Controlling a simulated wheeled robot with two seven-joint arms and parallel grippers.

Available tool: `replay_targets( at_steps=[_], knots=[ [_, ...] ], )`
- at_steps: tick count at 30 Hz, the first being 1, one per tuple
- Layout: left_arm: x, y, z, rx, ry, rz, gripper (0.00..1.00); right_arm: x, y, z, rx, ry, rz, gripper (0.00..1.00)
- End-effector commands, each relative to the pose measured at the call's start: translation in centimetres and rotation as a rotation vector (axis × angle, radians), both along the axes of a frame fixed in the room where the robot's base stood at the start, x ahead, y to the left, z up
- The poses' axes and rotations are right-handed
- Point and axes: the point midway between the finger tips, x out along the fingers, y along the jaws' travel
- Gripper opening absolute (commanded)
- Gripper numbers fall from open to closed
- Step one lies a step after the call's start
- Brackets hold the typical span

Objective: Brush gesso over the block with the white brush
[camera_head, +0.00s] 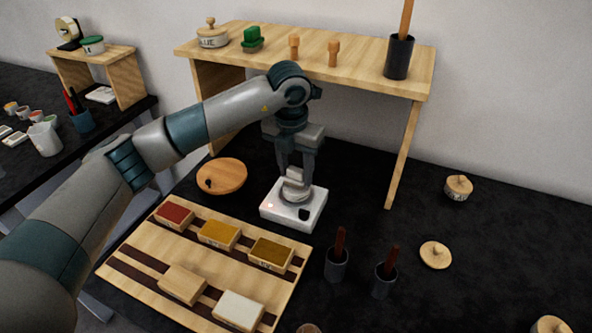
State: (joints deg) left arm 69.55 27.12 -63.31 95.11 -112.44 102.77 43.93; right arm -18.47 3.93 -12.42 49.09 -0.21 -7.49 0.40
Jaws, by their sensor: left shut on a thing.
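My left gripper (295,180) points down over a white square plate-like device (306,215) and is shut on a small pale round jar or lid (293,194) at its top; the fingers partly hide it. A wooden tray (140,251) at the front holds blocks: a bare wood block (182,284), a white-topped block (238,310), and red, yellow and brown-topped ones. Dark cups with red-brown handles stand to the right, a nearer one (385,280) and a farther one (336,265). Their bristles are hidden, so I cannot tell which brush is white. My right gripper is out of view.
A wooden shelf (330,78) stands behind, with its right leg near the device. A round wooden board (222,176) lies left of the device. A lidded jar (458,187) and a loose knobbed lid (436,254) lie right. The black table's right side is mostly clear.

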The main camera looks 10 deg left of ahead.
Motion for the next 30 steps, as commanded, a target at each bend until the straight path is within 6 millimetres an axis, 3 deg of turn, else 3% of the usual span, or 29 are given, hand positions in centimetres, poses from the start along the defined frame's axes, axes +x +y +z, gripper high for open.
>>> replay_targets(
  at_steps=[30],
  knots=[
    [0.00, 0.02, -0.73, 0.000, 0.000, 0.000, 0.24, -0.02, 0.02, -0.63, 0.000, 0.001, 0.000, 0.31]
  ],
)
